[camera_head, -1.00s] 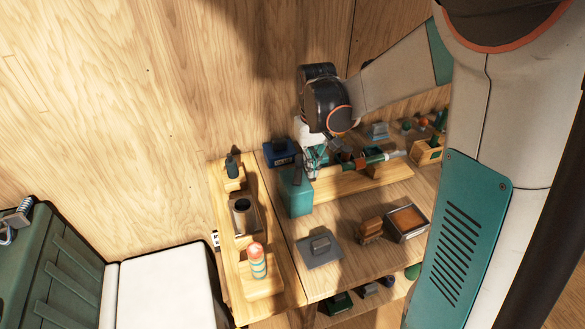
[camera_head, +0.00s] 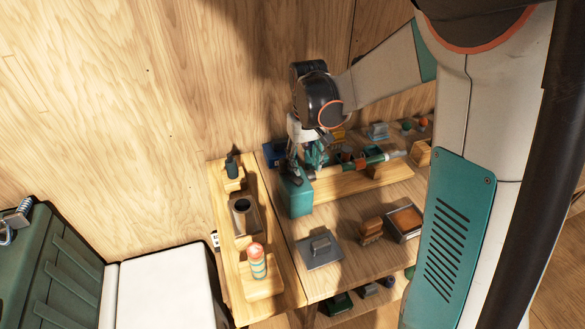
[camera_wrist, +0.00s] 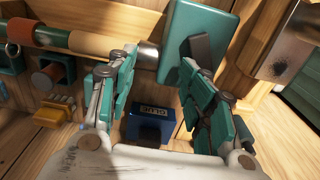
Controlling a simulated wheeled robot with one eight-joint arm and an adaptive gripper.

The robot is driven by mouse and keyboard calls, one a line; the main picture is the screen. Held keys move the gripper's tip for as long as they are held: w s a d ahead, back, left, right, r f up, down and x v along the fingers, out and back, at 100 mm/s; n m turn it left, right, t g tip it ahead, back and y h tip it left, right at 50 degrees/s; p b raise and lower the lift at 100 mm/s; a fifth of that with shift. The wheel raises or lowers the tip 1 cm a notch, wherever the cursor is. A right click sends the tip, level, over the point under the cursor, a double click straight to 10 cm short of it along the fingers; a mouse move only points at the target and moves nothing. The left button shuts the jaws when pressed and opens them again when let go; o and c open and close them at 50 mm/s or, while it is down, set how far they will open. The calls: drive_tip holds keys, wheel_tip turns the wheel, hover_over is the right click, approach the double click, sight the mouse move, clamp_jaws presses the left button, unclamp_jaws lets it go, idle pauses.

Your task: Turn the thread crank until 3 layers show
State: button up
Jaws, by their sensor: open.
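A teal block (camera_head: 296,200) stands at the left end of the wooden rod stand; it also shows in the wrist view (camera_wrist: 185,28). A dark bar (camera_wrist: 200,47) on its face looks like the thread crank. The rod (camera_head: 362,163) lies beside the block, with a teal wrap, a tan section and a metal end (camera_wrist: 148,55). My gripper (camera_head: 300,168) is over the block, pointing down. In the wrist view my gripper (camera_wrist: 158,68) is open and empty, its right finger close to the dark bar; I cannot tell whether they touch. I see no thread layers clearly.
A blue glue box (camera_wrist: 150,124) lies below and between the fingers. A grey plate (camera_head: 319,249), a brush (camera_head: 371,231) and a tray (camera_head: 417,232) are in front.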

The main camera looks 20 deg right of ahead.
idle(0.3)
wheel_tip(320, 180, up, 7)
drive_tip(key=p, duration=0.5)
idle(0.5)
drive_tip(key=s+a+r+t+b, duration=0.1)
drive_tip(key=s+r+t, duration=0.2)
drive_tip(key=s, duration=0.7)
drive_tip(key=s+a+r+t+b, duration=0.1)
drive_tip(key=s+r+t, duration=0.3)
drive_tip(key=s, duration=0.6)
drive_tip(key=shift+a+r, duration=0.4)
drive_tip(key=shift+a, duration=0.3)
drive_tip(key=shift+w, duration=0.1)
